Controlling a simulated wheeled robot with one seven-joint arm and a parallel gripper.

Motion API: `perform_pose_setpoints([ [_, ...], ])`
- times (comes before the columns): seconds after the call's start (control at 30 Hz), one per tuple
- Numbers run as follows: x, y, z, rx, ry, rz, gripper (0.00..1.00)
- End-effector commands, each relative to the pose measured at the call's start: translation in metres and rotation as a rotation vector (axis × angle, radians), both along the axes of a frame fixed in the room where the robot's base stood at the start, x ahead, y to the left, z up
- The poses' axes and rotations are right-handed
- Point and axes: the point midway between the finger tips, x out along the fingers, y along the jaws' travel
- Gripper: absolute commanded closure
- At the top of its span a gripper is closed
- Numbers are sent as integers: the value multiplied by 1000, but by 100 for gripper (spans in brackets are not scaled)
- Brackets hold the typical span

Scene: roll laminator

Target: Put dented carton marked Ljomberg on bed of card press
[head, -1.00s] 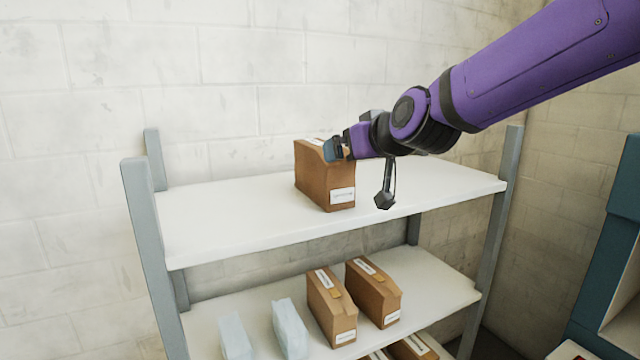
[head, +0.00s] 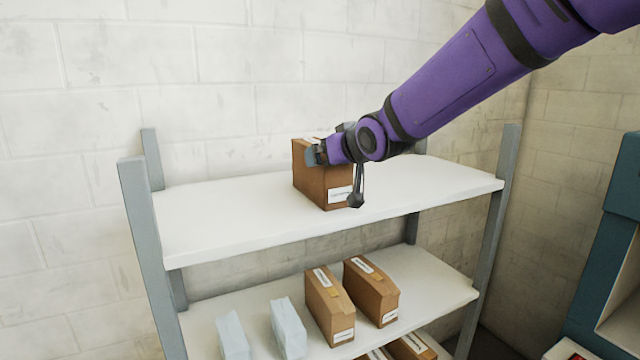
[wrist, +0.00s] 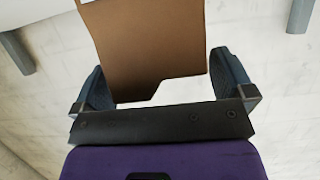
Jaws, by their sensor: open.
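A brown carton (head: 312,185) with white labels stands upright on the top shelf; the print is too small to read as Ljomberg. My gripper (head: 315,154) is at its upper part in the head view and hides some of it. In the wrist view the carton (wrist: 150,45) reaches between the two open fingers of my gripper (wrist: 160,68), close to the left one, with a gap to the right one. Its near edge there is uneven. A teal structure (head: 612,235) is cut off at the right edge; I cannot tell whether it is the card press.
The white top shelf (head: 220,215) is otherwise bare. The shelf below holds two brown cartons (head: 330,305) (head: 372,290) and two pale blue packs (head: 232,335) (head: 288,325). More cartons (head: 410,347) show lower down. Grey posts (head: 150,250) (head: 492,210) bound the rack; a block wall stands behind.

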Motion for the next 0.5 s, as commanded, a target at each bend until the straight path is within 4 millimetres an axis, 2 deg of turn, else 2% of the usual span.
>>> perform_pose_setpoints([
  [0.13, 7, 3, -3, -1, 0, 0, 0],
  [0.37, 7, 3, -3, 1, 1, 1, 0],
  [0.5, 7, 3, -3, 1, 1, 1, 30],
])
